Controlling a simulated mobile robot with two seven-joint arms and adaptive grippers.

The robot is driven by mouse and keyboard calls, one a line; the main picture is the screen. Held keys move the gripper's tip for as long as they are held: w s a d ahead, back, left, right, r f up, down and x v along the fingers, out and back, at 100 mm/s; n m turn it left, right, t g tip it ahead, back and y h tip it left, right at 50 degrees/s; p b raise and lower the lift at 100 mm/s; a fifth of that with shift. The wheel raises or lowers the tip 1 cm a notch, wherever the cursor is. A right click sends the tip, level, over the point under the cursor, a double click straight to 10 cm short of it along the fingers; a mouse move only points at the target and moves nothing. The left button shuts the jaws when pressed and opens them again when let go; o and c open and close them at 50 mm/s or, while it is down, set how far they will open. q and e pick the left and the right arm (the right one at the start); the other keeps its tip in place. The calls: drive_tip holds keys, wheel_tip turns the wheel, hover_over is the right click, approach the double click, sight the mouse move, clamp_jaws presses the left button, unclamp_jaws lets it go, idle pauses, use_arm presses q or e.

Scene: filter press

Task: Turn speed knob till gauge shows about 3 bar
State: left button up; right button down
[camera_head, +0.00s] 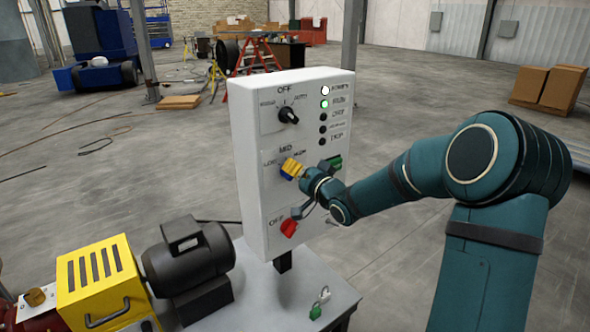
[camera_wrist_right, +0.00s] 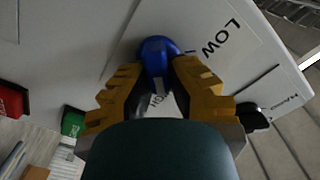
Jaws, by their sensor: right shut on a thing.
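The speed knob is blue and sits under the MID label on the white control panel (camera_head: 258,215), with LOW and a partly covered label beside it. My right gripper (camera_head: 291,169) has its yellow fingers at this knob from the front. In the right wrist view the blue speed knob (camera_wrist_right: 159,52) sits between the yellow fingertips of my right gripper (camera_wrist_right: 165,75), which is shut on it. The LOW label shows beside the knob there. The gauge does not show in either view. My left gripper is not in view.
A black selector knob (camera_head: 288,115) sits above, and a red knob (camera_head: 289,228) below. Indicator lamps (camera_head: 324,104) line the panel's right side. A black motor (camera_head: 188,265) with a yellow guard (camera_head: 100,280) stands at lower left.

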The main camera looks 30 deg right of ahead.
drive_tip(key=shift+w+a+r, duration=0.1)
drive_tip(key=shift+r, duration=0.1)
drive_tip(key=c, duration=0.9)
unclamp_jaws()
drive_tip(key=shift+w+f, duration=0.2)
drive_tip(key=shift+s, duration=0.6)
drive_tip(key=s, duration=1)
drive_tip(key=shift+s+d, duration=0.4)
drive_tip(key=shift+d, duration=0.05)
